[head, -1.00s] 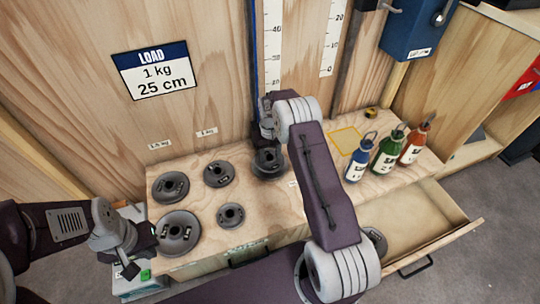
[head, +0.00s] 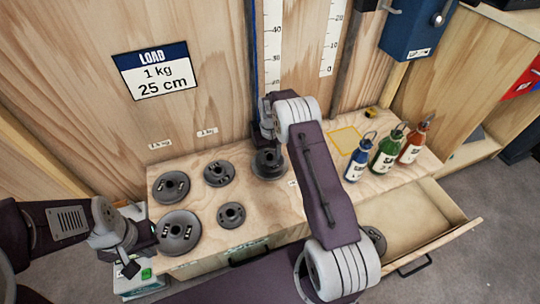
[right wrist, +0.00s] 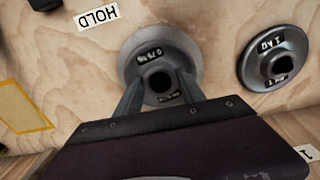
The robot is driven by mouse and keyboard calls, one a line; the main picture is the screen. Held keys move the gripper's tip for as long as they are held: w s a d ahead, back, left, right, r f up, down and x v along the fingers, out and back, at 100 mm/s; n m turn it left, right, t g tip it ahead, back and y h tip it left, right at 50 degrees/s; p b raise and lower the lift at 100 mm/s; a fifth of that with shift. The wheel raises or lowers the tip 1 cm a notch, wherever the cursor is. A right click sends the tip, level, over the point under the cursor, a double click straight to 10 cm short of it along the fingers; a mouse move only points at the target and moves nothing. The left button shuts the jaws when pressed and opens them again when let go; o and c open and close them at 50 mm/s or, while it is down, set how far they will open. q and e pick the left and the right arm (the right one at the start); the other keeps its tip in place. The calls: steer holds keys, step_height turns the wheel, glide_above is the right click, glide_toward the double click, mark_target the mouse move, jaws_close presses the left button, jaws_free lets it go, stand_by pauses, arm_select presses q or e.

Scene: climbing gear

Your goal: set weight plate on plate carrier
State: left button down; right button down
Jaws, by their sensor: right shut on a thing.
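A dark grey round weight plate (right wrist: 136,63) with a raised hub and central hole is between the fingers of my right gripper (right wrist: 160,92). The gripper is shut on it at the hub. In the head view this plate (head: 265,171) is at the back middle of the wooden bench, and my right gripper (head: 267,132) is above it, partly hidden by my arm. I cannot make out a separate plate carrier under it, or whether the plate touches the bench. My left gripper (head: 130,266) is at the lower left, apart from the plates; its jaw opening is unclear.
Blue (head: 359,161), green (head: 387,153) and orange (head: 413,147) bottles stand at the right. A drawer (head: 425,222) is open. A yellow outlined square (head: 346,140) is empty.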

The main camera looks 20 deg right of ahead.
steer(key=shift+f, duration=0.45)
steer(key=c, duration=1)
jaws_free()
step_height(320, 180, up, 11)
steer(key=p, duration=1)
steer(key=shift+a, duration=0.1)
